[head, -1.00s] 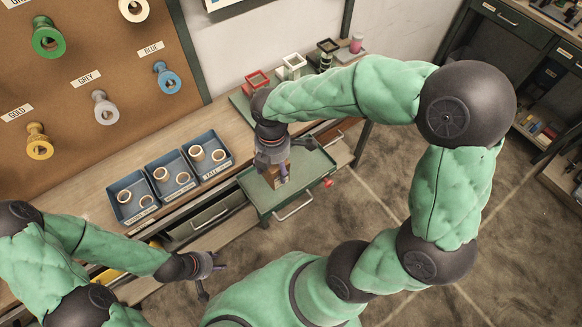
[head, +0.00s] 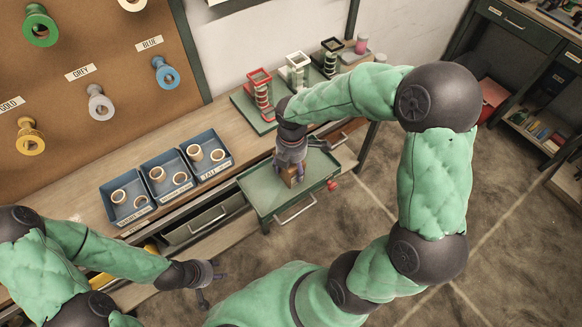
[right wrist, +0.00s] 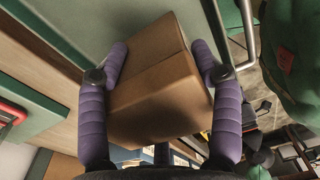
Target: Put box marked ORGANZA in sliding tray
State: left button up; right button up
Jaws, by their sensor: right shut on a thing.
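A brown cardboard box (right wrist: 155,75) fills the middle of the right wrist view, between the two purple fingers. No marking on it is readable.
Three blue bins (head: 168,174) with rolls stand on the bench left of the tray. Red, white and black holders (head: 261,95) stand behind it. A pegboard with coloured spools (head: 100,104) rises at the left. The tray is bare around the box.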

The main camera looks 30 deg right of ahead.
jog(key=o, duration=1.5)
notch_tip(320, 180, up, 12)
jog(key=p, duration=0.4)
jog(key=shift+w+d+r, duration=0.1)
jog(key=shift+w+d, duration=0.05)
